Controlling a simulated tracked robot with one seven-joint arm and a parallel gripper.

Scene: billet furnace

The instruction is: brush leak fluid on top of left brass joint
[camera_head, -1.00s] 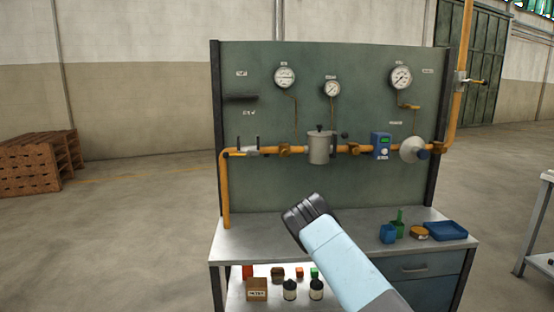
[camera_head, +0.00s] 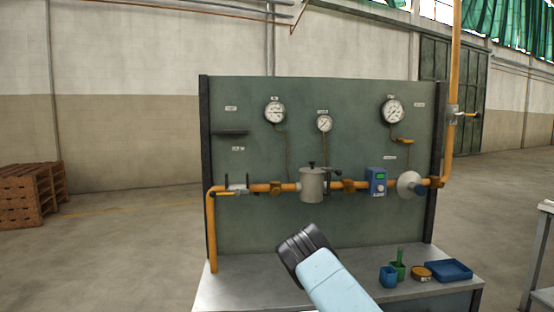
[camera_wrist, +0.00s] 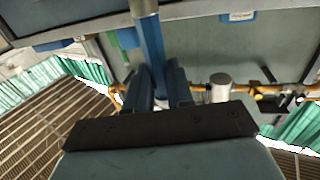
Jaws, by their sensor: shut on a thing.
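The left brass joint (camera_head: 277,187) sits on the orange pipe, between the left valve and the grey cylindrical filter in the head view. In the wrist view the joint (camera_wrist: 258,92) shows right of the filter. My gripper (camera_wrist: 158,70) is shut on the blue handle of a brush (camera_wrist: 151,42), whose grey part reaches the top edge of the wrist view. The bristles are out of view. In the head view my arm's dark wrist shows below the pipe, in front of the panel; the fingers and brush are hidden there. I see no contact between brush and joint.
The pipe carries a valve (camera_head: 237,188), the filter (camera_head: 312,184), a second brass joint (camera_head: 349,186) and a blue meter (camera_head: 376,181). On the bench (camera_head: 245,289) stand a blue cup (camera_head: 388,277), a green cup (camera_head: 398,271), a brown tin (camera_head: 421,273) and a blue tray (camera_head: 449,270).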

